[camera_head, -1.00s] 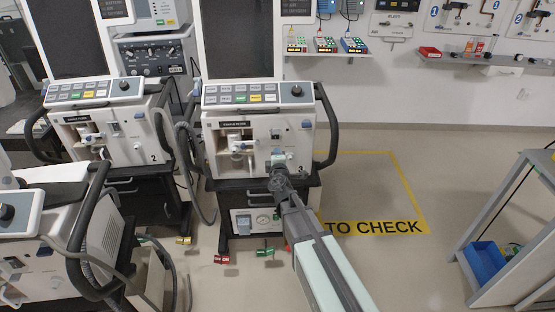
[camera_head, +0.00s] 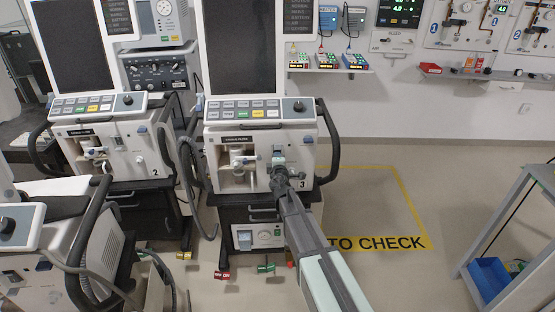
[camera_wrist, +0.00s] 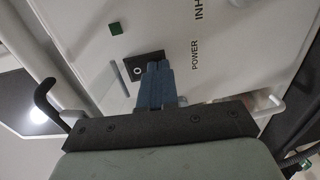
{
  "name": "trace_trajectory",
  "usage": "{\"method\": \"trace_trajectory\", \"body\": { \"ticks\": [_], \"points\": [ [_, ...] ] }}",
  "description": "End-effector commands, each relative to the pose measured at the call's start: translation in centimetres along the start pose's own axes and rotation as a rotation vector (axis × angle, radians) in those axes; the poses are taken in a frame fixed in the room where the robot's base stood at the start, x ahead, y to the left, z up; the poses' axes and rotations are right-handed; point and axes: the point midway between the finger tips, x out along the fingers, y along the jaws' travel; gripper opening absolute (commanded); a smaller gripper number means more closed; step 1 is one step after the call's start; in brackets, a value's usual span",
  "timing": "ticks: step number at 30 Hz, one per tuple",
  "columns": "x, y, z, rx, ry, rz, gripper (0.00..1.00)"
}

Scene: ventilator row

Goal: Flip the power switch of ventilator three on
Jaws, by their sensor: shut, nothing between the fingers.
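Ventilator three (camera_head: 225,135) stands in the middle of the head view, with the number 3 low on its front panel. In the wrist view the power switch (camera_wrist: 139,69) is a black rocker with a white ring mark, beside the word POWER on the white panel. My gripper (camera_wrist: 156,66) has its blue fingers together, with the tips right over or against the switch. They hide part of it, so I cannot tell contact or which way the rocker is set. In the head view my gripper (camera_head: 279,155) is at the right half of the front panel and covers the switch.
A green square (camera_wrist: 116,28) is near the switch. Ventilator two (camera_head: 120,165) stands to the left, with a grey hose between the machines. A black side handle (camera_head: 331,140) sticks out right of ventilator three. The floor on the right, marked TO CHECK (camera_head: 377,243), is clear.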

Motion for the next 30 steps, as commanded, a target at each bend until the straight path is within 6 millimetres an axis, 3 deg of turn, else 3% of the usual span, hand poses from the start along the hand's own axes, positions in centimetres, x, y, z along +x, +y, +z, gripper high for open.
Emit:
{"method": "trace_trajectory", "body": {
  "ticks": [9, 14, 30],
  "points": [
    [0.3, -0.1, 0.0, 0.0, 0.0, 0.0, 0.0],
    [-0.8, -0.4, 0.0, 0.0, 0.0, -0.001, 0.0],
    [-10.4, -2.6, 0.1, -0.001, 0.001, -0.001, 0.0]
  ]
}}
